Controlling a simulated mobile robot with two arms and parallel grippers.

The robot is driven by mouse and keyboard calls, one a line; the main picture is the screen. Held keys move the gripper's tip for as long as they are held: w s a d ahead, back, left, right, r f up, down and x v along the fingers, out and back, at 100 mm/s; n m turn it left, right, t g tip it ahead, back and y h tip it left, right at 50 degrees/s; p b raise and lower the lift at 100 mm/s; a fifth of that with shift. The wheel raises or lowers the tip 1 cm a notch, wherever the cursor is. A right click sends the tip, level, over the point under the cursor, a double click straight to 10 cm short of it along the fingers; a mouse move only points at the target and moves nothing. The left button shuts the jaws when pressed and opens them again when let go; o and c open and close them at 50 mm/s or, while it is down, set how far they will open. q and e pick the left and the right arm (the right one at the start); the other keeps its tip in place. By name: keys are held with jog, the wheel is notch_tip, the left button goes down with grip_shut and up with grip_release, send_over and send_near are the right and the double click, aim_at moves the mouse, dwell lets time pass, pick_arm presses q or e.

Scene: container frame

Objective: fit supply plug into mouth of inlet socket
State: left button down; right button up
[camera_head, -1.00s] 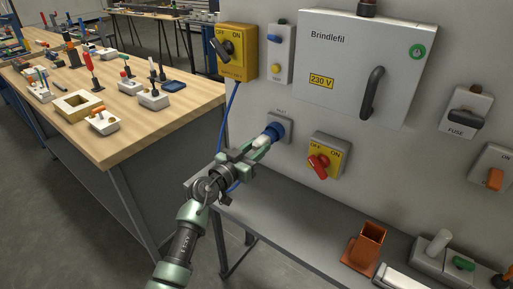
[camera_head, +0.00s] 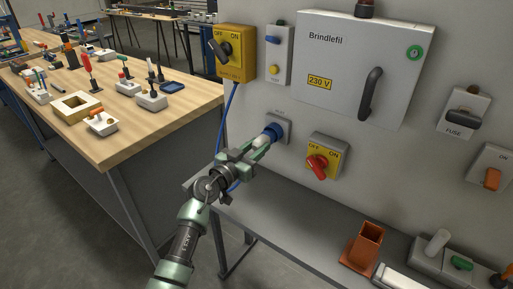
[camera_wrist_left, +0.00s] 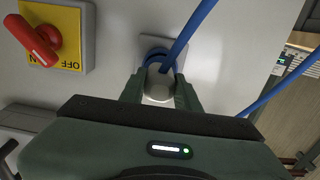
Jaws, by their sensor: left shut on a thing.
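The inlet socket (camera_head: 276,129) is a blue round mouth on a grey plate on the wall panel. My left gripper (camera_head: 260,146) is shut on the pale supply plug (camera_head: 261,141), right in front of the socket. In the left wrist view the plug (camera_wrist_left: 158,88) sits between the fingers of my gripper (camera_wrist_left: 160,93), with a blue cable running up from it. The blue socket rim (camera_wrist_left: 154,54) shows just beyond the plug, roughly lined up with it. The plug hides most of the mouth, so I cannot tell how deep it sits. My right gripper is not in view.
A yellow switch with a red knob (camera_head: 318,165) is right of the socket; another yellow switch (camera_head: 235,53) is above left. The blue cable (camera_head: 229,115) hangs at the left. A grey shelf (camera_head: 300,222) runs below, with an orange holder (camera_head: 364,248).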

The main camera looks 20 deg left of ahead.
pick_arm(q)
jog(key=shift+w+d+r, duration=0.15)
jog(key=shift+w+r, duration=0.05)
jog(key=shift+w, duration=0.25)
dwell(0.5)
jog(key=c, duration=1.2)
grip_release()
jog(key=shift+o, duration=1.3)
jog(key=shift+w+d, duration=0.1)
jog(key=shift+f, duration=0.15)
jog(key=shift+p+v, duration=0.75)
jog(key=shift+v, duration=3.1)
